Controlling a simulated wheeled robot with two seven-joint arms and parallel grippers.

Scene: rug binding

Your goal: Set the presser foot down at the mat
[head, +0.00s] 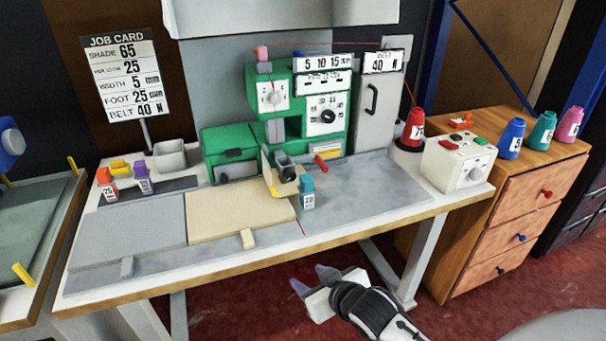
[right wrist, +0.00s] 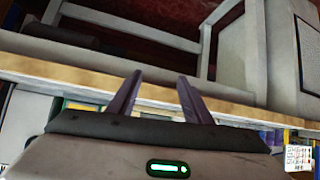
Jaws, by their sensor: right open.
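Several small labelled blocks look like presser feet. An orange one marked 25 (head: 107,184) and a purple one (head: 143,178) stand at the dark strip-shaped mat (head: 178,184) at the back left of the table. A teal one (head: 307,192) stands apart, in front of the green machine (head: 225,143), by the beige rug piece's right edge. My right gripper (head: 313,279) is open and empty, low in front of the table's front edge; its two purple fingers also show apart in the right wrist view (right wrist: 158,88). My left gripper is out of view.
A grey panel (head: 130,232) and the beige rug piece (head: 235,217) cover the table's left and middle. A white control box (head: 455,165) stands at the right end. A wooden drawer cabinet (head: 535,195) with spools stands beyond. The table's front right is clear.

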